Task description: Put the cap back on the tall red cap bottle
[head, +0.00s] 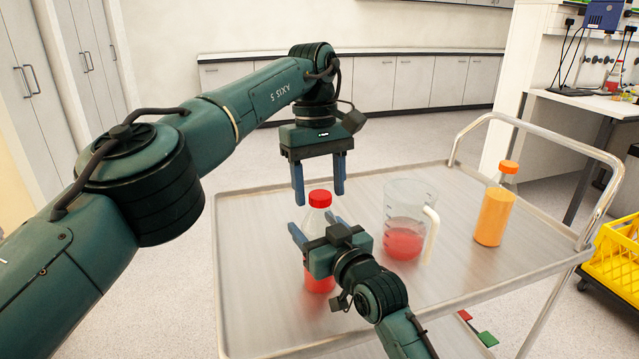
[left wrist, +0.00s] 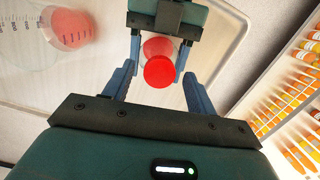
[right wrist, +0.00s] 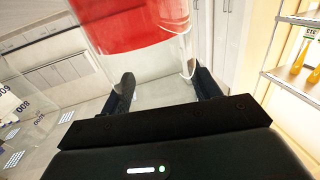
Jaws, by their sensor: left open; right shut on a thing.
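The tall bottle (head: 318,222) stands upright on the metal cart, clear with red liquid low in it. The red cap (head: 320,198) sits on its mouth; whether it is screwed tight I cannot tell. My right gripper (head: 312,228) is shut on the bottle's body from the front, hiding part of it. The right wrist view shows the bottle (right wrist: 130,25) between its fingers. My left gripper (head: 319,196) points down over the bottle, open. In the left wrist view, the cap (left wrist: 159,72) lies between its spread fingers, with a gap on each side.
A clear jug (head: 405,210) with red liquid and a pale handle stands right of the bottle. An orange-filled bottle (head: 495,210) with an orange cap stands farther right. The cart's tray (head: 250,290) is bare at front left. A yellow crate (head: 615,255) is beyond the cart.

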